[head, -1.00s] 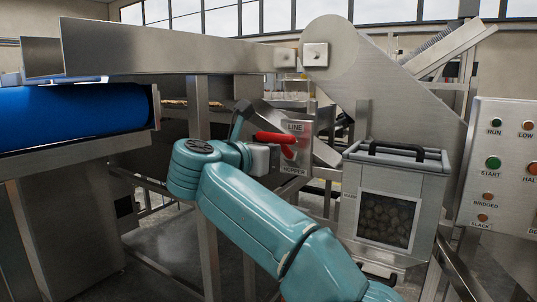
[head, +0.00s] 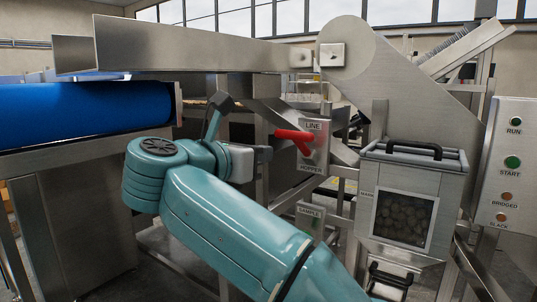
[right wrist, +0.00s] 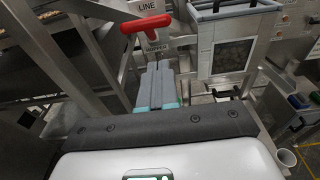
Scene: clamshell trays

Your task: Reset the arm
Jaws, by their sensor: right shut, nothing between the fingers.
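My right arm reaches in from the bottom of the head view. Its gripper (head: 262,154) is shut and empty, to the left of and a little below the red handle (head: 294,137) on the LINE/HOPPER plate (head: 316,145). In the right wrist view the two grey fingers (right wrist: 157,85) lie together with nothing between them. The red handle (right wrist: 145,22) is beyond their tips there, with a visible gap. My left gripper is not in view.
A grey bin with a window (head: 403,218) and black handle stands to the right, beside a button panel (head: 513,165). A blue conveyor belt (head: 80,113) is on the left. A SAMPLE plate (head: 309,217) sits below the red handle. Metal posts surround the arm.

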